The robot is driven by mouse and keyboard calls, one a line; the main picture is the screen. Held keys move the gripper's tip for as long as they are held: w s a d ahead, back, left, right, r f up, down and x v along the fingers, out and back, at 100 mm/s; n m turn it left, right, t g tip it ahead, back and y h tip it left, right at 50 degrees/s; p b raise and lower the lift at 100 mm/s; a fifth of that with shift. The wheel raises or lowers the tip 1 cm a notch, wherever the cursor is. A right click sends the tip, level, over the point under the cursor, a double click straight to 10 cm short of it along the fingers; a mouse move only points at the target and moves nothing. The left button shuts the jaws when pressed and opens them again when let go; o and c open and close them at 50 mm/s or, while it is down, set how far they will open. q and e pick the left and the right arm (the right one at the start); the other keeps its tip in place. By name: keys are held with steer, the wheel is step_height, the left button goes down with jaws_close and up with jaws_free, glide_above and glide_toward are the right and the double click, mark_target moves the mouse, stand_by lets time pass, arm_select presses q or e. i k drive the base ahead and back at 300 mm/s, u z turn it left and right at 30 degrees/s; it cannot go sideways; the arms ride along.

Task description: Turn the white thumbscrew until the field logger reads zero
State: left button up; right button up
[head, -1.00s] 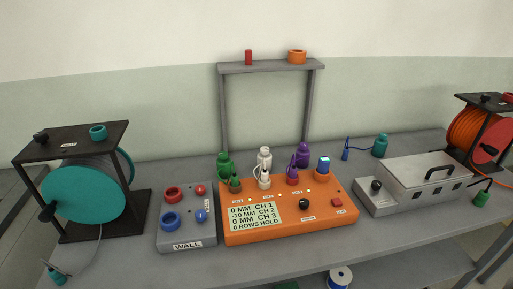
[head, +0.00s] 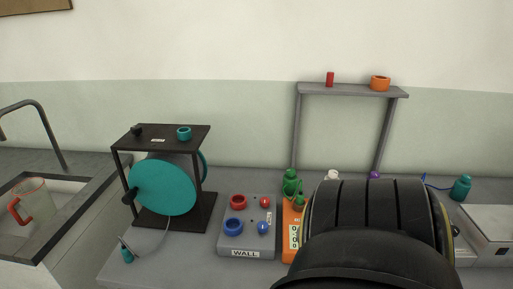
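The orange field logger (head: 288,245) stands on the grey bench, mostly hidden behind a large black part of my own arm. A green fitting (head: 291,183) is clear at the logger's left end, and a purple top (head: 374,175) shows at right. Neither of my grippers is in the head view.
A grey WALL box (head: 247,245) with red and blue rings sits left of the logger. A teal reel (head: 165,188) in a black frame stands further left, and a sink with a jug (head: 30,203) at far left. A grey shelf frame (head: 352,90) rises behind.

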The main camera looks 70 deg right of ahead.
mark_target(332, 174)
steer(key=u, duration=0.45)
steer(key=k, duration=0.9)
steer(key=z, duration=1.15)
